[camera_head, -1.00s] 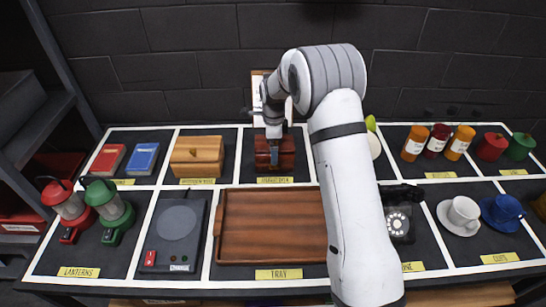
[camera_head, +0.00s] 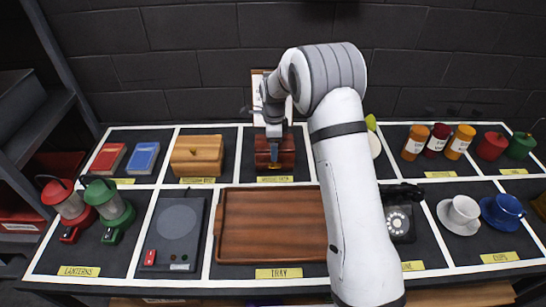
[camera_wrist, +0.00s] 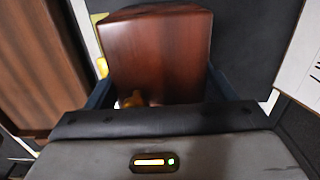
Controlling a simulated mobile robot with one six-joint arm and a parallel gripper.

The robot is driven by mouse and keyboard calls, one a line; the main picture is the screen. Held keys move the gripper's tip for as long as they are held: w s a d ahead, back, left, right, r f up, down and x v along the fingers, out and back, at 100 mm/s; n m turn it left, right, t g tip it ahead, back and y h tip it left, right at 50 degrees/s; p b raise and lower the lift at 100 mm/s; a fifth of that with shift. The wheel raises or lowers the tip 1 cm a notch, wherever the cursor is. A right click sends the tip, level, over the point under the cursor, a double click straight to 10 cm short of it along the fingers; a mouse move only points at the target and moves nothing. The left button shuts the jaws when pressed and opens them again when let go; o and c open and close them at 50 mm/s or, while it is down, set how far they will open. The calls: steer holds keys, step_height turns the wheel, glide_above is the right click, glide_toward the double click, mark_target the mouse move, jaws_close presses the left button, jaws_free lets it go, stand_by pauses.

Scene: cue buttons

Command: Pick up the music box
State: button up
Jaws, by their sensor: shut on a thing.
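The music box (camera_head: 285,157) is a dark red-brown wooden box in the back row of the table, behind a yellow label (camera_head: 275,179). My gripper (camera_head: 274,152) reaches down over it from above and is shut on it. In the wrist view the music box (camera_wrist: 158,50) fills the upper middle, its smooth wooden face between my two dark fingers (camera_wrist: 158,88). A small gold part shows at its lower edge. Whether its base touches the table is hard to tell.
A light wooden box (camera_head: 197,155) stands left of the music box. A brown tray (camera_head: 270,228) lies in front. A pale upright card (camera_head: 262,95) is behind. My arm covers the cell to the right. Bottles (camera_head: 437,141), cups and lanterns stand farther off.

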steer(key=c, duration=0.4)
steer(key=shift+r, duration=0.1)
steer(key=shift+c, duration=0.3)
